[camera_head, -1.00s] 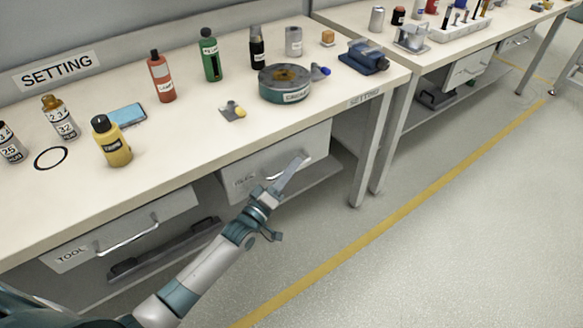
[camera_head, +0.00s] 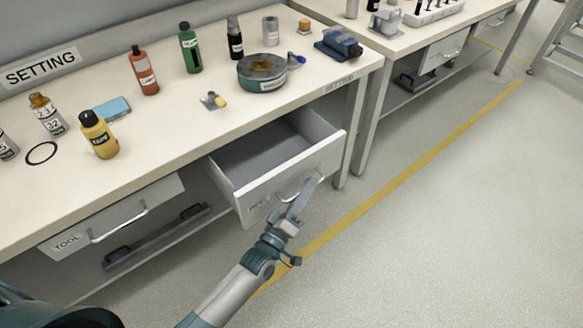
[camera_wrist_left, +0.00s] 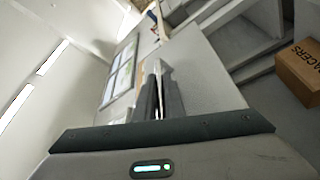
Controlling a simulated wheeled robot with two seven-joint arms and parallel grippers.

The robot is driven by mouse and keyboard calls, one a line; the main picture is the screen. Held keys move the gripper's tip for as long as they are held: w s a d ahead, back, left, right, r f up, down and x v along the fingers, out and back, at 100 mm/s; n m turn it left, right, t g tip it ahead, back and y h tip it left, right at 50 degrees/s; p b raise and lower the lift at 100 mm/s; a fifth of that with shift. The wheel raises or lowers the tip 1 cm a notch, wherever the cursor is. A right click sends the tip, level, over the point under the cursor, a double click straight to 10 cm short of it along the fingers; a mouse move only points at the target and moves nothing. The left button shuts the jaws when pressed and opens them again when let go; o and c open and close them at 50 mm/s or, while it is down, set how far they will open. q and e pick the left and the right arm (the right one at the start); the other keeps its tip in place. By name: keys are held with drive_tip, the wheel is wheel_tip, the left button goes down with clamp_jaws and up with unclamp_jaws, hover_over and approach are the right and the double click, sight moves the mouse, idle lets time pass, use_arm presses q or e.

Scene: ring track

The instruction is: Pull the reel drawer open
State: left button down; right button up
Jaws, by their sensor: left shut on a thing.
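The reel drawer (camera_head: 266,188) is a light grey box drawer under the bench in the head view. It stands pulled out, with its grey inside showing; the visible part of the floor is bare. Its label is partly readable. My left gripper (camera_head: 304,194) is shut on the bar handle (camera_head: 318,176) at the drawer's front. The fingers also show in the left wrist view (camera_wrist_left: 157,92), but the handle is hard to make out there. My right gripper is not in view.
The tool drawer (camera_head: 105,222) is shut at the left. The bench top (camera_head: 190,125) holds several bottles and a round teal tin (camera_head: 262,82). The floor right of the drawer is clear.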

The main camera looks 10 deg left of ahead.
use_arm(q)
drive_tip(key=s+d+p, duration=0.1)
drive_tip(key=s+d, duration=0.5)
drive_tip(key=d, duration=0.1)
drive_tip(key=shift+d, duration=0.4)
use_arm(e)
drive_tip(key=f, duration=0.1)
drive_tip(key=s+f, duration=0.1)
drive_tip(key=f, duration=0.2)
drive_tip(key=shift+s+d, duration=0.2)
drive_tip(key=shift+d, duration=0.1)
use_arm(q)
drive_tip(key=c, duration=1.8)
unclamp_jaws()
drive_tip(key=shift+c, duration=0.2)
drive_tip(key=shift+s, duration=0.1)
drive_tip(key=b+v, duration=0.2)
drive_tip(key=v, duration=1.5)
drive_tip(key=shift+s, duration=0.15)
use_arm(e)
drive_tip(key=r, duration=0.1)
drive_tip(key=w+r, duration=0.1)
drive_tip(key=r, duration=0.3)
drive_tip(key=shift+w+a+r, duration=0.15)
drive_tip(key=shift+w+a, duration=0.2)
use_arm(q)
drive_tip(key=shift+a+f, duration=0.1)
